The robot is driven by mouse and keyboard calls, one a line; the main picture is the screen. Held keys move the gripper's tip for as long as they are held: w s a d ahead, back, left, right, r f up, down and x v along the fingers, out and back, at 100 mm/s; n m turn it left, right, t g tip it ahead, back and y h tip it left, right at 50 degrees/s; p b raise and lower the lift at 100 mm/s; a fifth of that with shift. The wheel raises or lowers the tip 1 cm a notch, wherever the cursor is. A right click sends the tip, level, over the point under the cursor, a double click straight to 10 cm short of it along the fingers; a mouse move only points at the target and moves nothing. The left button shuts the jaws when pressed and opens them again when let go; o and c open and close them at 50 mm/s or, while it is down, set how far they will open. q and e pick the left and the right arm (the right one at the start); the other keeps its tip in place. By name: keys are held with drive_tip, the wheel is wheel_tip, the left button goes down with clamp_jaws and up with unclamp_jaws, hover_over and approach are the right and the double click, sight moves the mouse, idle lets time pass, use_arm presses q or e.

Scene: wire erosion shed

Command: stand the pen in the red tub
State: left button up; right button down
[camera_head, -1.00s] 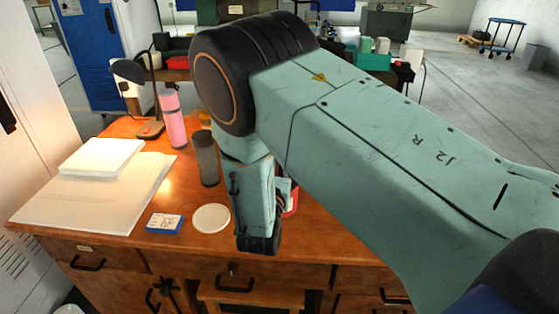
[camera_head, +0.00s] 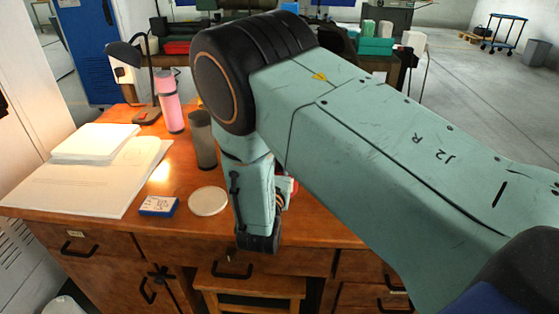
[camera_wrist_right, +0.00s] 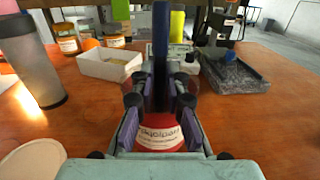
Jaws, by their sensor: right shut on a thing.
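In the wrist view, my right gripper (camera_wrist_right: 160,98) is shut on a dark blue pen (camera_wrist_right: 160,45), which stands roughly upright between the fingers. The red tub (camera_wrist_right: 172,143), with a white printed label, shows behind and below the fingers, in line with the pen. The pen's lower end is hidden, so I cannot tell whether it is inside the tub. In the head view my right arm covers the gripper and pen; only a red sliver, probably the tub (camera_head: 293,187), shows beside the forearm. My left gripper is not in view.
On the wooden desk are a grey tumbler (camera_head: 202,140), white disc (camera_head: 207,201), blue-and-white box (camera_head: 159,206), pink bottle (camera_head: 170,105) and papers (camera_head: 75,190). The wrist view shows a white tray (camera_wrist_right: 95,68) and dark tray (camera_wrist_right: 235,78) beyond the gripper.

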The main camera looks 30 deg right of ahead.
drive_tip(key=shift+s+f, duration=0.1)
drive_tip(key=shift+f, duration=0.05)
drive_tip(key=c, duration=1.3)
unclamp_jaws()
drive_tip(key=shift+f, duration=0.15)
